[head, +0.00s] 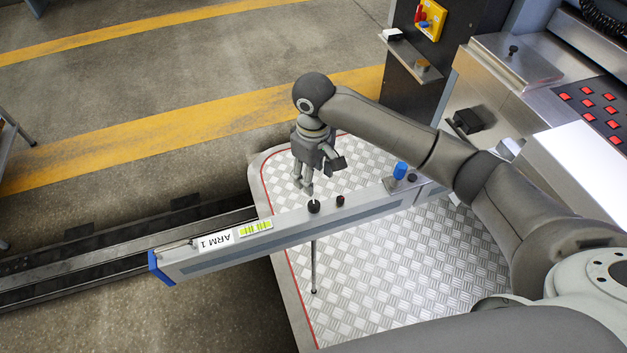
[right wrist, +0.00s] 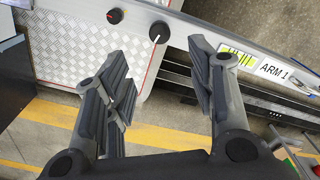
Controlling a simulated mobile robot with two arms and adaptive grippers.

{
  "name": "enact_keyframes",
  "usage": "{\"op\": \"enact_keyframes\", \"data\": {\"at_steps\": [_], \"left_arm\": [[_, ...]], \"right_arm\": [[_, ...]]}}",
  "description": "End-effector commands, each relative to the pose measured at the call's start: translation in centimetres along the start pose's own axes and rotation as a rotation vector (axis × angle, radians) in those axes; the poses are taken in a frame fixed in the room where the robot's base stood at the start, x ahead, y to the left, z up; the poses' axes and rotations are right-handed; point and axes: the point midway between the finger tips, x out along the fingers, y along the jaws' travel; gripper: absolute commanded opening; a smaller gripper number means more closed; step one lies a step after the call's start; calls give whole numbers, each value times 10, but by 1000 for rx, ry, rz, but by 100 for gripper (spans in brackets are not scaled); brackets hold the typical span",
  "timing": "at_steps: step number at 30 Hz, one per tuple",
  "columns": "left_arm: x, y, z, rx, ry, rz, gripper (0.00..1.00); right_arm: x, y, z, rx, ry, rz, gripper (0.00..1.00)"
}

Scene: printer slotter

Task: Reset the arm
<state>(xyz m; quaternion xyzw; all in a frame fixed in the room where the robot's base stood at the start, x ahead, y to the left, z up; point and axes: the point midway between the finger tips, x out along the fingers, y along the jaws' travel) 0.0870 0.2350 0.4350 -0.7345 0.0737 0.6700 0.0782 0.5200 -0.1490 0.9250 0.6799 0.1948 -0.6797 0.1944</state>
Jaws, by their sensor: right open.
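The arm (head: 285,232) is a long grey metal bar labelled "ARM 1" with a blue end cap, extending over the floor and the metal plate. It also shows in the right wrist view (right wrist: 205,28). On it are a black knob with a white pointer (head: 314,207), a small dark red knob (head: 340,200) and a blue knob (head: 400,170). My right gripper (head: 318,178) is open and empty, just above and behind the black knob. In the right wrist view the black knob (right wrist: 159,32) lies beyond the spread fingers (right wrist: 163,75), apart from them. My left gripper is not in view.
A diamond-plate platform (head: 420,265) with a red edge lies under the bar. A machine with red buttons (head: 590,100) stands at the right. Dark rails (head: 100,255) run at the left. The floor with yellow stripes (head: 150,140) is open behind.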

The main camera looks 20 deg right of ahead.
Motion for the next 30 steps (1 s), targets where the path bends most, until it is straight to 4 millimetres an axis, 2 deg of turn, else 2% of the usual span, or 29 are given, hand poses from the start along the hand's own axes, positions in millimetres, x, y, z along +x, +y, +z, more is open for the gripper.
{"op": "enact_keyframes", "data": {"at_steps": [15, 18, 22, 27, 30], "left_arm": [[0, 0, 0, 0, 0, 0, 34], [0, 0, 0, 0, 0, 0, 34], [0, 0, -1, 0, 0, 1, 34], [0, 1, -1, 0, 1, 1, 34], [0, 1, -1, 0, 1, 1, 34]], "right_arm": [[-1, 0, 0, -1, 0, 0, 51], [3, -5, 1, -8, 5, -6, 51], [19, -30, 7, -41, 34, -36, 51], [44, -78, 23, -74, 123, -97, 51], [53, -100, 34, -67, 180, -126, 51]]}}
